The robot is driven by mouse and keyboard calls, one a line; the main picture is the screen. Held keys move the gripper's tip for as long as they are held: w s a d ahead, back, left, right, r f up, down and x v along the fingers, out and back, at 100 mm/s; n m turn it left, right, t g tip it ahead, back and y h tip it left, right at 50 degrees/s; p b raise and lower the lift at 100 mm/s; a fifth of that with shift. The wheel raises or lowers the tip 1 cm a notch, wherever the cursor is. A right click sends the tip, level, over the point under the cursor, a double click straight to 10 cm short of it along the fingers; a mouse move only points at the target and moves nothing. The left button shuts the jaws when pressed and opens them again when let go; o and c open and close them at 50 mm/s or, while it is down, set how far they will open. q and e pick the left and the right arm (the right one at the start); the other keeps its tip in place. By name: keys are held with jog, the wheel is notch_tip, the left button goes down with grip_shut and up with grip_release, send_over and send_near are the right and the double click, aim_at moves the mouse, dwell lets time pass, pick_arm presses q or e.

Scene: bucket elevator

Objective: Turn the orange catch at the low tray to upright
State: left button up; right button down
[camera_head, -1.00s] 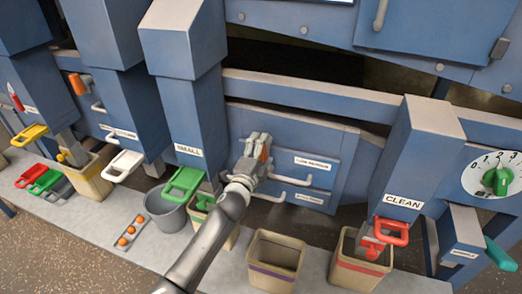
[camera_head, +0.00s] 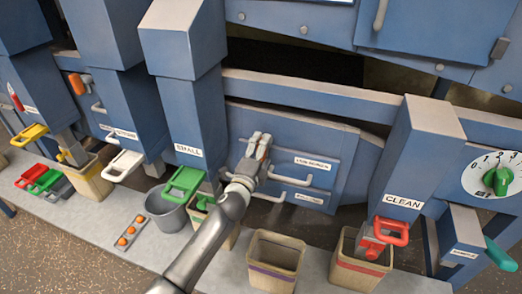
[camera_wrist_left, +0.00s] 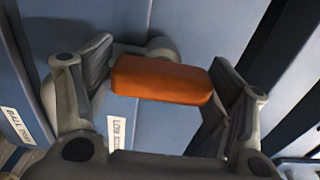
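The orange catch (camera_wrist_left: 160,80) is on the blue machine's lower front, next to the low tray and screen labels. In the left wrist view it lies crosswise between the fingers of my left gripper (camera_wrist_left: 162,88). The finger pads sit close against its two ends and appear shut on it. In the head view my left gripper (camera_head: 258,147) is at the low panel, left of the two pale handles, and mostly hides the catch. The catch's exact angle is hard to read. My right gripper is not in view.
Two pale handles (camera_head: 292,181) stick out just right of my gripper. The green SMALL handle (camera_head: 184,182) and its blue chute (camera_head: 195,110) are close on the left. Buckets (camera_head: 275,262) stand on the ledge below, and a red handle (camera_head: 391,231) is at the right.

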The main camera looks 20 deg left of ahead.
pick_arm(q)
jog(key=shift+o, duration=1)
jog(key=shift+r, duration=0.1)
jog(key=s, duration=1.2)
jog(key=shift+a, duration=0.2)
